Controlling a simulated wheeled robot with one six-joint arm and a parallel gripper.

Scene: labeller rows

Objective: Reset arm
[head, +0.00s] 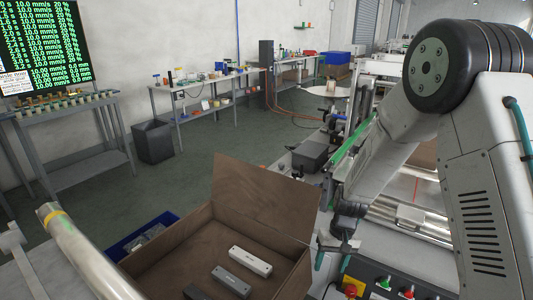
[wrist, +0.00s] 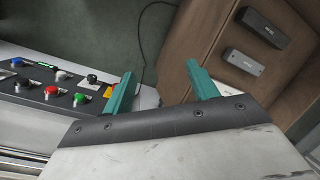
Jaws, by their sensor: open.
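My gripper (wrist: 162,85) is open, with its two teal fingers spread apart and nothing between them in the wrist view. In the head view my gripper (head: 335,250) is small, beside the right wall of an open cardboard box. The box (head: 180,245) holds a white bar (head: 250,261), a grey bar (head: 231,280) and a dark bar (head: 200,293) lying flat. In the wrist view the box (wrist: 185,50) is at the upper right, with a grey bar (wrist: 243,69) and a dark bar (wrist: 264,29) inside.
A control panel (head: 380,288) with coloured buttons stands right of the box; it also shows in the wrist view (wrist: 45,85). A blue bin (head: 150,232) is left of the box. A metal roller (head: 80,250) is at front left. Behind lie open floor and workbenches (head: 205,88).

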